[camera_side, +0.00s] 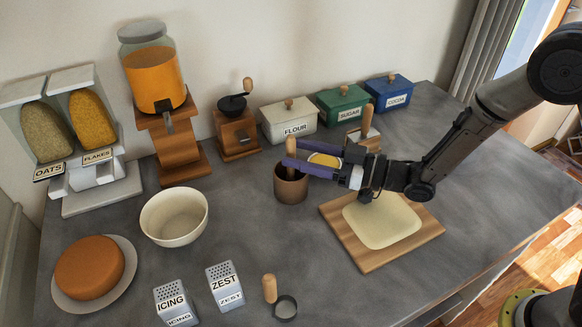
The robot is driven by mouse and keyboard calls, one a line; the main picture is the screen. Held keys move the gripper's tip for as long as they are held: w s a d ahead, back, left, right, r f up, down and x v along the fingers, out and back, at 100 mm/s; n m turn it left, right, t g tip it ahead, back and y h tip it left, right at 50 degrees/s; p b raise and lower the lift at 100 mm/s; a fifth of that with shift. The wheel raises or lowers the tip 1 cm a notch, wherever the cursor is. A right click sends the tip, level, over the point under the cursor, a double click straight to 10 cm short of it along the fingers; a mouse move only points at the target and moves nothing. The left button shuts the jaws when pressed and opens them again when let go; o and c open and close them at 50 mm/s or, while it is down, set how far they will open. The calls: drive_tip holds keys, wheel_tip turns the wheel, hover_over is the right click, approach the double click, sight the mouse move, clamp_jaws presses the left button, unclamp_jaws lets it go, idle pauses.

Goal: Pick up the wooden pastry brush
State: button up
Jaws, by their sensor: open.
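A wooden handle (292,151) stands upright out of a brown cup (291,188); it looks like the pastry brush, with its lower end hidden in the cup. My gripper (290,154) reaches in from the right, just above the cup rim. Its two purple fingers are open, with the handle showing between their tips. I cannot tell from this view whether either finger touches it. Another upright wooden handle (367,118) rises from a block behind my gripper, partly hidden.
A dish with yellow contents (324,160) lies behind the fingers. A board (368,258) with flat dough (382,222) lies below my arm. A cream bowl (174,216) stands left of the cup. Canisters and a grinder (236,135) line the wall.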

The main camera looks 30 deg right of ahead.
drive_tip(key=x, duration=0.5)
drive_tip(key=shift+w+a, duration=0.15)
clamp_jaws()
